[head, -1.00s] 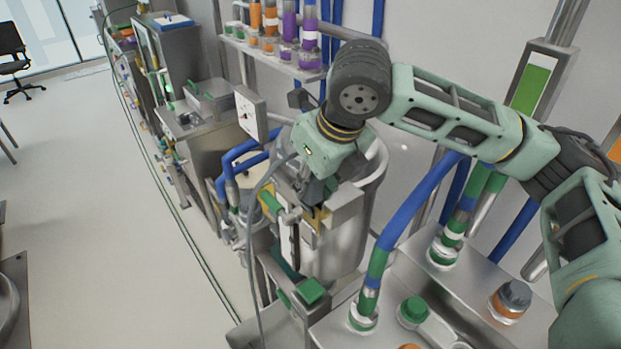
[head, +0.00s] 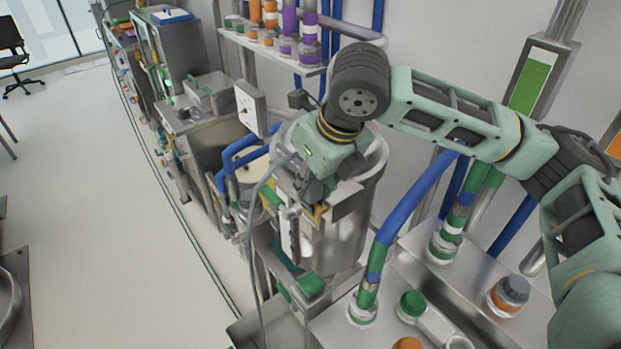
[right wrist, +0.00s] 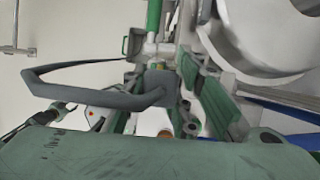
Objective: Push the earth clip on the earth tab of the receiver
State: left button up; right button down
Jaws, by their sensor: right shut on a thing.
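The receiver appears to be the round steel vessel (head: 345,235) in the middle of the head view; its curved rim also shows at the upper right of the right wrist view (right wrist: 262,40). My right gripper (head: 318,190) points down in front of the vessel's near side, by metal brackets. It is shut on a dark grey block, the earth clip (right wrist: 161,88), which has a grey cable looping left. The same cable (head: 257,225) hangs down in the head view. The earth tab cannot be made out; my gripper covers this area. My left gripper is out of view.
A steel bench (head: 440,285) with capped ports and blue hoses stands at the right. A gauge box (head: 250,108) and a bottle shelf (head: 270,50) are behind the gripper. A green block (head: 311,286) sits below it.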

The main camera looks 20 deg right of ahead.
jog(key=shift+s+f, duration=0.1)
jog(key=shift+f, duration=0.05)
jog(key=c, duration=1.3)
grip_release()
jog(key=shift+c, duration=0.2)
jog(key=v, duration=1.2)
